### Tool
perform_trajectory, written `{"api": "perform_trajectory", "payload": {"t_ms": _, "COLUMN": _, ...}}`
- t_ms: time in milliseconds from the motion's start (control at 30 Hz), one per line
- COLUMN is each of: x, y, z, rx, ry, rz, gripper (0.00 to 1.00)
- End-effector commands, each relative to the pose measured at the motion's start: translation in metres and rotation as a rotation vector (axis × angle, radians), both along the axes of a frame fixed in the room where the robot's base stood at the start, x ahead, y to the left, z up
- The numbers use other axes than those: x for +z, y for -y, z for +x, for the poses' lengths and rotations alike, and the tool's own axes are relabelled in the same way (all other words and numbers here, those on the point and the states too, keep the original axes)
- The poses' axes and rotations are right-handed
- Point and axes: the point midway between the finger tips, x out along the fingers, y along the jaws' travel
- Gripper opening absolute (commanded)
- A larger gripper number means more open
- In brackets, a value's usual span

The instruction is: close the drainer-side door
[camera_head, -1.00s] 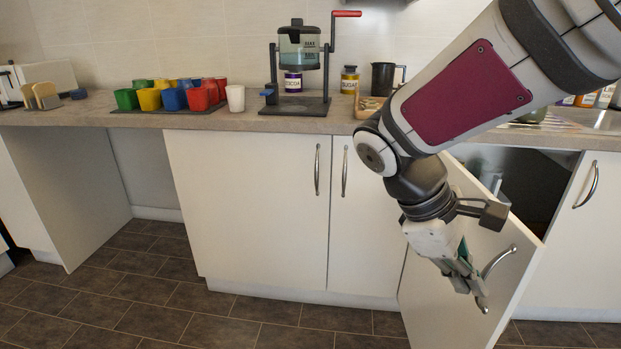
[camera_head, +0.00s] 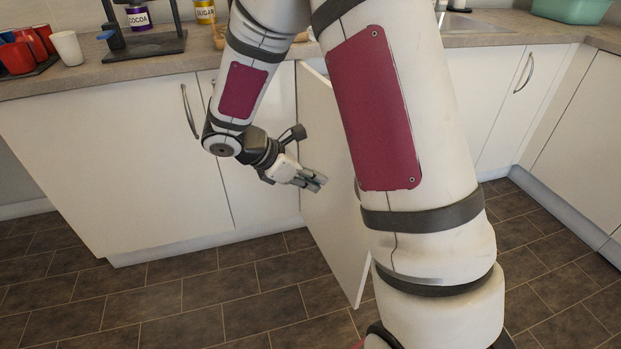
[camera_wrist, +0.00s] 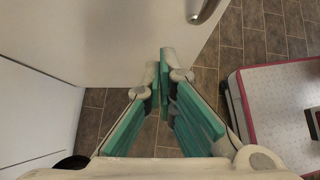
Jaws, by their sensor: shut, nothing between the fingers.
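The drainer-side door (camera_head: 332,190) is a white cabinet door standing wide open, swung out from its left edge. In the head view I see it at a steep angle, partly behind my arm. My gripper (camera_head: 318,182) is shut and empty on the left, outer-face side of the door, its tips close to the panel; I cannot tell whether they touch. In the wrist view the door's panel (camera_wrist: 125,35) fills the top, and its metal handle (camera_wrist: 207,10) shows beyond my fingertips (camera_wrist: 160,58). The cabinet opening is hidden behind my arm.
Shut white cabinet doors (camera_head: 120,170) stand left of the open door, one with a handle (camera_head: 188,112). More shut cabinets (camera_head: 585,130) form a corner at right. The worktop (camera_head: 100,82) holds cups and jars. The tiled floor (camera_head: 200,300) in front is clear.

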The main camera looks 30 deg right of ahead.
Motion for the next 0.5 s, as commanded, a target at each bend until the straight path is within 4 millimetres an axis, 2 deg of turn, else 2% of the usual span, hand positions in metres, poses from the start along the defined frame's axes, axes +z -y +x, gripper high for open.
{"api": "perform_trajectory", "payload": {"t_ms": 33, "x": -0.010, "y": 0.008, "z": -0.002, "rx": -0.004, "ry": -0.004, "rz": 0.000, "gripper": 0.00}}
{"api": "perform_trajectory", "payload": {"t_ms": 300, "x": -0.047, "y": 0.044, "z": -0.008, "rx": -0.004, "ry": -0.002, "rz": 0.000, "gripper": 0.00}}
{"api": "perform_trajectory", "payload": {"t_ms": 500, "x": -0.044, "y": 0.071, "z": -0.012, "rx": -0.004, "ry": 0.002, "rz": 0.000, "gripper": 0.00}}
